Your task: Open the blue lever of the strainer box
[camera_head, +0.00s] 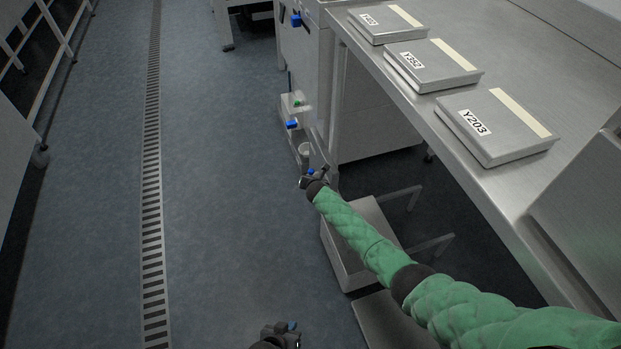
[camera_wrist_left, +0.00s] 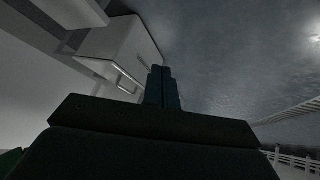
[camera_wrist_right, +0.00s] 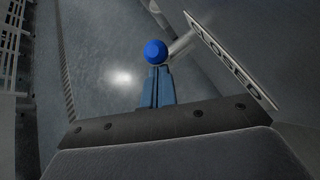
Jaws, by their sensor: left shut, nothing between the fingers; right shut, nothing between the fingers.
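The blue lever's round knob (camera_wrist_right: 155,52) shows in the right wrist view, on a pale rod running up to the right. A plate (camera_wrist_right: 230,58) beside it appears to read CLOSED. My right gripper (camera_wrist_right: 158,70) is shut, its tips just below the knob in the picture; I cannot tell whether they touch it. In the head view my right gripper (camera_head: 312,175), at the end of the green-sleeved arm, is small and hides the lever area. My left gripper (camera_head: 290,328) is low at the bottom edge, shut and empty, away from the lever. I cannot clearly make out the strainer box.
A steel bench (camera_head: 490,190) with several labelled flat boxes, one marked Y203 (camera_head: 495,128), stands at the right. A grey box (camera_head: 345,262) sits below it near the arm. A floor drain (camera_head: 152,190) runs at the left. The floor between is clear.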

